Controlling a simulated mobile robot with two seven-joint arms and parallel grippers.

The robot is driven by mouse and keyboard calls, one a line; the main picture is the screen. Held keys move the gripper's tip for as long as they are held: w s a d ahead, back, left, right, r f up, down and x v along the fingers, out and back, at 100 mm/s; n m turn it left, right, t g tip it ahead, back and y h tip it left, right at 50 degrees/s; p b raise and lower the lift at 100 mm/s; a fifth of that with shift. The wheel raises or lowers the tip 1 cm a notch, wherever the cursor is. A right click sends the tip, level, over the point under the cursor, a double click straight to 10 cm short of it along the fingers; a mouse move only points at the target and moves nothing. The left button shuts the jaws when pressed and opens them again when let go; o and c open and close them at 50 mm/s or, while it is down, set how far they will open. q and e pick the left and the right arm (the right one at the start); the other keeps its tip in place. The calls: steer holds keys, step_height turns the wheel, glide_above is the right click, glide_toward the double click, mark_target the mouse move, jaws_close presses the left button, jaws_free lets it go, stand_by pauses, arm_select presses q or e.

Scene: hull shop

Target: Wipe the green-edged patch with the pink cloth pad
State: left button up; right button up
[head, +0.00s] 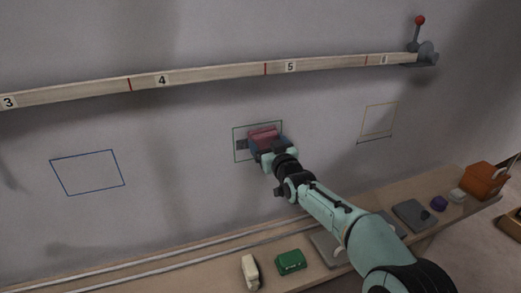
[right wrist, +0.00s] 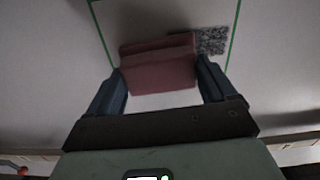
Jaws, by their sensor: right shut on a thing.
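The green-edged patch (head: 236,157) is a thin green outline on the grey wall, below the 5 on the rail; its green edges also show in the right wrist view (right wrist: 233,48). My right gripper (head: 264,142) is in front of the patch, shut on the pink cloth pad (head: 263,132). In the right wrist view the pad (right wrist: 158,65) sits between the two blue fingers, inside the outline. A dark speckled smudge (right wrist: 212,40) shows beside the pad within the patch. I cannot tell whether the pad touches the wall. My left gripper is not in view.
A blue outline (head: 88,173) is on the wall at left and a yellowish one (head: 379,121) at right. The numbered rail (head: 210,75) runs above. A bench (head: 200,270) below holds a green block (head: 290,262), a cream object (head: 250,271) and an orange box (head: 484,180).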

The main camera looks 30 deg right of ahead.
steer(key=d+p, duration=0.2)
steer(key=d, duration=0.1)
steer(key=s+d+p, duration=0.1)
steer(key=d, duration=0.2)
steer(key=shift+s+r+p, duration=0.15)
steer(key=shift+s+p, duration=0.05)
steer(key=shift+p, duration=0.15)
steer(key=shift+o, duration=1.3)
steer(key=shift+c, duration=1.2)
steer(key=shift+a, duration=0.1)
steer(key=shift+s+a+b, duration=0.1)
steer(key=shift+s+b, duration=0.35)
steer(key=shift+s, duration=0.1)
